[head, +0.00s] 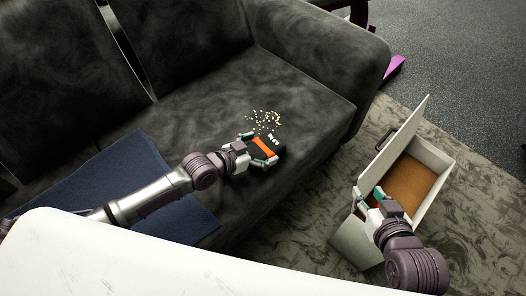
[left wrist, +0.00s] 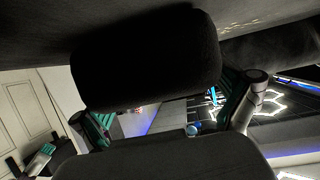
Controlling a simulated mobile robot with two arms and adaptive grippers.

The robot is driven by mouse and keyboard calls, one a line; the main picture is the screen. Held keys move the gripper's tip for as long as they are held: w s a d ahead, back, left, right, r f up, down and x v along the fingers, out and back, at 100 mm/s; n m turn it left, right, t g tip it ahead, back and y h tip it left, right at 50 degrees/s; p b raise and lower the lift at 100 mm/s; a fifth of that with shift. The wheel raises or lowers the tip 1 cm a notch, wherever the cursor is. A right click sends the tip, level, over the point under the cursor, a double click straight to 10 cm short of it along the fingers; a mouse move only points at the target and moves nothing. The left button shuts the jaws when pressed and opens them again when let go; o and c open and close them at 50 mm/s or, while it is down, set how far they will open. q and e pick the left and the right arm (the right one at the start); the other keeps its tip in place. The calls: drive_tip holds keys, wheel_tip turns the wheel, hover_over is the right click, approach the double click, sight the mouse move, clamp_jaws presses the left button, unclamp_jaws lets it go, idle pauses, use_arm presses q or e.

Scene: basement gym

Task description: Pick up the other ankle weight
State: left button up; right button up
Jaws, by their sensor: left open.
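A black ankle weight with an orange band and white lettering (head: 270,143) lies on the dark sofa seat. My left gripper (head: 261,150) is open at its near side, with its teal fingertips spread to either side of it. In the left wrist view the dark padded weight (left wrist: 150,55) fills the space between and beyond the open fingers (left wrist: 165,118). Whether the fingers touch it cannot be told. My right gripper (head: 369,197) is at the left side of an open white box (head: 440,155). Its jaws are partly hidden, and nothing is clearly seen in them.
Pale crumbs (head: 265,118) lie scattered on the sofa seat (head: 310,110) behind the weight. A navy cloth (head: 130,165) lies under my left arm. The white box has a brown bottom and a raised panel with a dark handle (head: 386,141). A patterned rug (head: 470,210) surrounds it.

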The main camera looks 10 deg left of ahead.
use_arm(q)
drive_tip(key=shift+w+d+f, duration=0.1)
drive_tip(key=shift+w+d, duration=0.05)
drive_tip(key=shift+w, duration=0.05)
drive_tip(key=c, duration=1.3)
drive_tip(key=shift+c, duration=0.4)
